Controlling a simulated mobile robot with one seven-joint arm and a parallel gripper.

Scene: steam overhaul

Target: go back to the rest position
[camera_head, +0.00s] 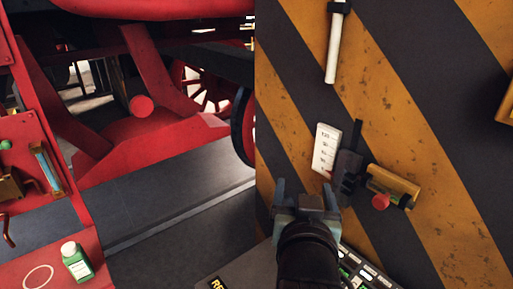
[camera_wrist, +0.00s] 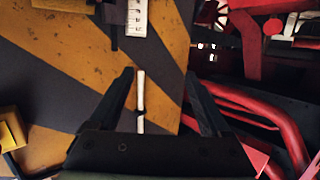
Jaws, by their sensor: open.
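My gripper (camera_head: 306,190) is in front of the striped panel (camera_head: 430,120), low in the head view, with its jaws apart and nothing held. In the wrist view its two dark fingers (camera_wrist: 158,80) stand wide apart. A white rod (camera_wrist: 141,95) shows between them in that picture. It looks like the white rod (camera_head: 334,45) mounted high on the panel, behind the fingers and not gripped. A white numbered scale (camera_head: 326,150) is on the panel just above my gripper in the head view. A dark bracket (camera_head: 349,165) is beside it.
A brass fitting with a red end (camera_head: 393,187) sticks out right of the scale. A box with labelled switches (camera_head: 362,270) lies below. At left are red locomotive parts (camera_head: 140,140), a red bench (camera_head: 38,265) and a green bottle (camera_head: 76,262). Grey floor (camera_head: 180,215) between looks clear.

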